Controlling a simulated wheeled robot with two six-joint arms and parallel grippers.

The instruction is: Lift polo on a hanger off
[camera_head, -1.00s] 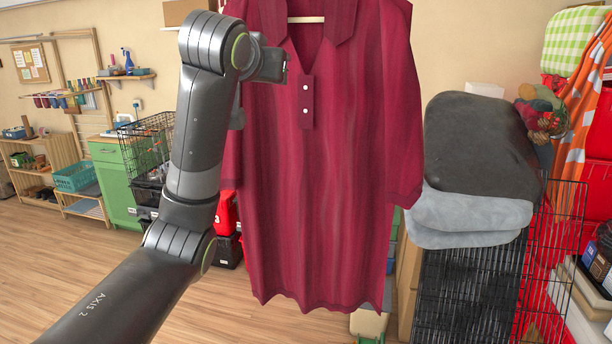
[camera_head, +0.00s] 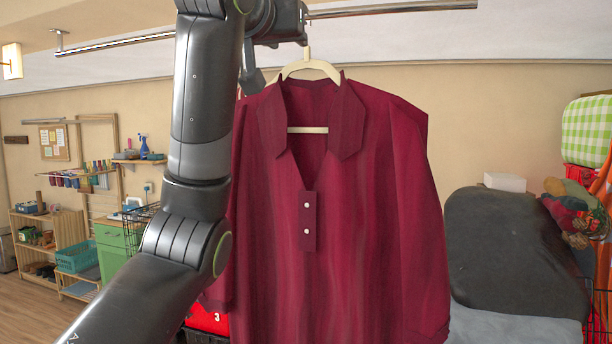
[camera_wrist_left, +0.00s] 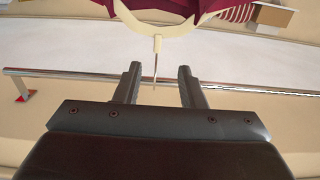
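The polo (camera_head: 350,230) is a dark red, long-sleeved garment with a collar and two white buttons. It hangs upright on a cream hanger (camera_head: 312,70), below a metal rail (camera_head: 400,9) at the top of the head view. My left gripper (camera_head: 302,32) is beside the hanger's hook at rail height. In the left wrist view its two fingers (camera_wrist_left: 158,72) are apart, and the thin hook shows between them; I cannot tell whether they touch it. My right gripper is not in view.
A dark bundle (camera_head: 510,250) lies on the right, with a green checked cloth (camera_head: 588,132) above and behind it. Shelves (camera_head: 45,240) and a green cabinet (camera_head: 110,250) stand at the back left. The space right of the polo at rail height is clear.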

